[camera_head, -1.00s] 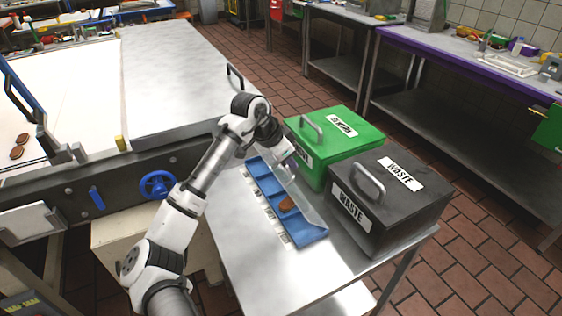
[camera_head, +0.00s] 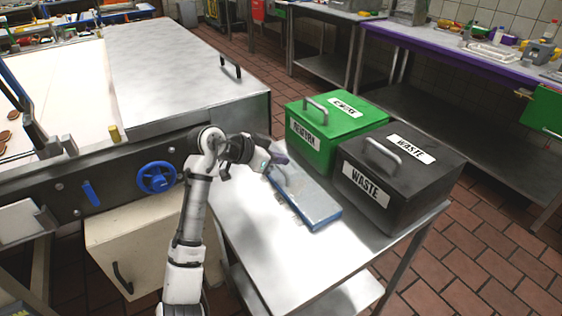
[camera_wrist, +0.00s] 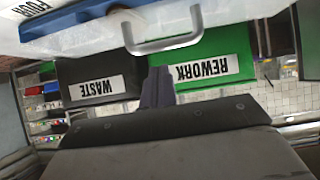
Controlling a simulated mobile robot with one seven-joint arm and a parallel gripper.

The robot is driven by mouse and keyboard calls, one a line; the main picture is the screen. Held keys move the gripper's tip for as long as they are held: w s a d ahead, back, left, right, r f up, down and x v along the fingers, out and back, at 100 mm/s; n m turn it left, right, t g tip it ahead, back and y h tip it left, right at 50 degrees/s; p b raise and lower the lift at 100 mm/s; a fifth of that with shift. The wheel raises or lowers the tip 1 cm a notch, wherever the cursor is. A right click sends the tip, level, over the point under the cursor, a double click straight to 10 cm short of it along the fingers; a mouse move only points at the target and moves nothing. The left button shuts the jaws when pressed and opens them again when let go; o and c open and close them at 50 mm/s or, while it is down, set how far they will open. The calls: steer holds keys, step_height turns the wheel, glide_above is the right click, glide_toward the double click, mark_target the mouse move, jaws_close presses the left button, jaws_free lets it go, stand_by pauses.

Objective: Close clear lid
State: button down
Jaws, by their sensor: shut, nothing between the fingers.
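The clear lid (camera_head: 308,196) lies down flat over the blue tray (camera_head: 322,222) on the metal table; its compartments and contents are hard to make out through it. My gripper (camera_head: 275,158) is shut and empty, at the far left end of the tray, just above or beside the lid; I cannot tell whether it touches. In the wrist view the shut fingers (camera_wrist: 157,86) point toward the bins. A pale panel with a grey handle (camera_wrist: 165,42) and blue edges crosses the top of that view, probably the lid and tray.
The green rework bin (camera_head: 310,148) and black waste bin (camera_head: 385,200) stand close behind the tray, on its right. The table's near part (camera_head: 255,235) is clear. A conveyor with a blue handwheel (camera_head: 156,177) is at left.

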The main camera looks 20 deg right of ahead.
steer(key=shift+s+a+f+h+b, duration=0.15)
steer(key=shift+a+f+h+b, duration=0.3)
steer(key=shift+f+h+b, duration=0.55)
steer(key=shift+r, duration=0.3)
steer(key=shift+a, duration=0.15)
